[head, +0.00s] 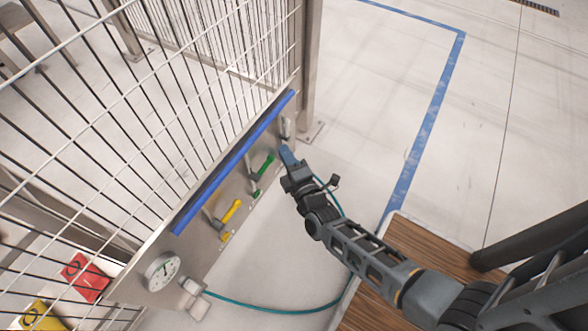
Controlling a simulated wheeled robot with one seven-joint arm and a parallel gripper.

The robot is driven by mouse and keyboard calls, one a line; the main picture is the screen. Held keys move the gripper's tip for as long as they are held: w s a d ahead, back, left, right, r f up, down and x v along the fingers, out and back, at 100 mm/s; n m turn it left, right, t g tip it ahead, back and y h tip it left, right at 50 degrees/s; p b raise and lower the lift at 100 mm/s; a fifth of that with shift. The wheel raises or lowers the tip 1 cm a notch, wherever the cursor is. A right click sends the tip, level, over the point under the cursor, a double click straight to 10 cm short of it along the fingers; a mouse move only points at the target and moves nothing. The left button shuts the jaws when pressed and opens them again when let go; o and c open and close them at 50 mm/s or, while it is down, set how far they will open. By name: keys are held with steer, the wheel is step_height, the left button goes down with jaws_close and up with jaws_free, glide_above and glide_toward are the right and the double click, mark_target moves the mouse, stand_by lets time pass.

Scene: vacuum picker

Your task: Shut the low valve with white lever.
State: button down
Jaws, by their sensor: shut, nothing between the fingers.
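A pale, whitish lever (286,127) shows at the far right end of the grey panel, just beyond my gripper. I cannot tell whether it is the low valve's lever or another one above it. My gripper (286,151) is shut and empty, with its blue fingers close to the panel below this lever. I cannot tell whether the fingers touch anything. The gripper and wrist cover part of the panel's right end, and any valve there is hidden.
The panel (207,262) also carries a green lever (264,166), a yellow lever (231,211), a gauge (162,271) and a blue strip (238,160). A teal hose (270,311) curves over the floor. A wire fence (130,120) stands behind. The floor at right is open.

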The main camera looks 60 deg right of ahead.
mark_target(289, 137)
steer(key=w+d, duration=0.1)
steer(key=d+b, duration=0.1)
steer(key=d, duration=0.1)
steer(key=w+d+b, duration=0.1)
steer(key=d, duration=0.1)
steer(key=shift+w, duration=0.3)
steer(key=shift+r, duration=0.15)
steer(key=shift+d+r+p, duration=0.1)
steer(key=shift+p, duration=0.35)
steer(key=shift+m, duration=0.3)
